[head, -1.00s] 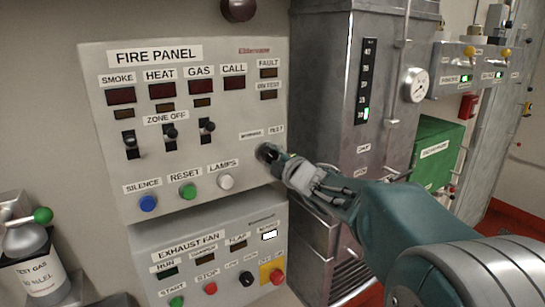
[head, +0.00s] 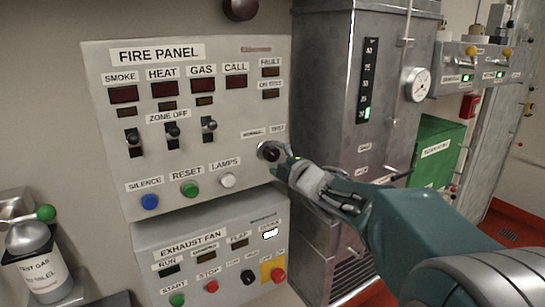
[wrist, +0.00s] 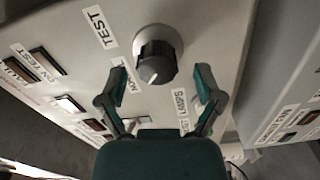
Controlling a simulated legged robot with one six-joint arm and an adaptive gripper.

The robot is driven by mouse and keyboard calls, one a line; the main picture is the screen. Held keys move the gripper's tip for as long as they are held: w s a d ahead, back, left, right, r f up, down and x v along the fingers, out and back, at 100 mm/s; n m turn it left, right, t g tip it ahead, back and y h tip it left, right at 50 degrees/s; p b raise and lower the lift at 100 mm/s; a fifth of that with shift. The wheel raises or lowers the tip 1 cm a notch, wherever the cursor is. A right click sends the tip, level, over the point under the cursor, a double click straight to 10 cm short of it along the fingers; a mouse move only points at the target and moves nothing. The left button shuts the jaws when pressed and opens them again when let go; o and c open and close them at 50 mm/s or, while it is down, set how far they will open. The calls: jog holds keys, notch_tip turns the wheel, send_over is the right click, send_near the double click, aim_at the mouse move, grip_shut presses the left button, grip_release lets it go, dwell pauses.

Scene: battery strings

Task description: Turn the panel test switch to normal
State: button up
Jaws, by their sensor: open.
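The panel test switch is a black round knob (head: 268,151) on a pale collar at the lower right of the grey fire panel (head: 215,130). Its NORMAL and TEST labels are just above it. In the wrist view the knob (wrist: 157,62) shows whole, with the TEST label (wrist: 97,27) to its left. The NORMAL label is partly hidden by a finger. I cannot surely tell which label the knob points to. My gripper (head: 284,166) is open and empty, just off the knob to its lower right. In the wrist view its fingertips (wrist: 160,78) stand apart, either side below the knob.
The LAMPS button (head: 227,180) is left of and below the knob. The exhaust fan box (head: 205,240) is below the panel. A tall metal cabinet (head: 325,130) stands close on the right. A test gas bottle (head: 35,260) is at lower left.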

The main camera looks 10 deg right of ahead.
jog(key=v, duration=1)
jog(key=shift+a, duration=0.2)
jog(key=s+d+f+m+g+h, duration=0.1)
jog(key=s+f+m+g+h, duration=0.15)
jog(key=s+m+h, duration=0.35)
jog(key=s+d+f+m+g+h, duration=0.2)
jog(key=s+f+m, duration=0.1)
jog(key=m, duration=0.5)
jog(key=s+a+f+m+g+y, duration=0.1)
jog(key=s+a+f+m+g, duration=0.1)
jog(key=s, duration=0.5)
jog(key=s+a+f+m+g+y, duration=0.1)
jog(key=s+a+f+m+g, duration=0.2)
jog(key=s, duration=0.5)
notch_tip(320, 180, down, 4)
jog(key=shift+s+a+r+m+g, duration=0.2)
jog(key=shift+s+a+m+g, duration=0.15)
jog(key=shift+a+g, duration=0.65)
jog(key=shift+d, duration=0.1)
